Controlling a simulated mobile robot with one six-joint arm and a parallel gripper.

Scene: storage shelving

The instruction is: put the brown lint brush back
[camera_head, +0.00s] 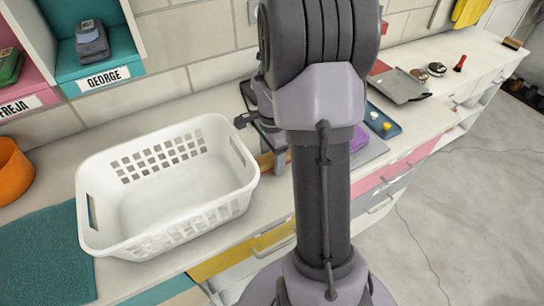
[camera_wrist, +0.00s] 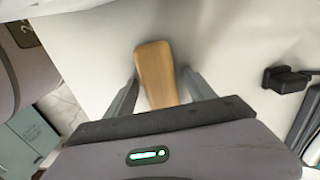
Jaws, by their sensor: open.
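A tan-brown wooden piece, which looks like the lint brush (camera_wrist: 155,72), lies on a pale surface in the wrist view. It has a rounded far end. My gripper (camera_wrist: 160,80) is open with one finger on each side of it. I cannot tell whether either finger touches it. Its near end is hidden by my gripper body, and no bristles show. In the head view, a small brown strip (camera_head: 267,160) shows on the counter beside my arm, mostly hidden; it may be the same piece. My gripper is largely hidden behind my arm there.
A white basket (camera_head: 165,225) stands left on the counter (camera_head: 215,75), near an orange bowl (camera_head: 12,170) and teal mat (camera_head: 45,255). Labelled cubbies, one GEORGE (camera_head: 102,80), hang above. A blue tray (camera_head: 383,121), metal clipboard-like plate (camera_head: 402,88) and dark-bristled brush (camera_head: 513,43) lie right.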

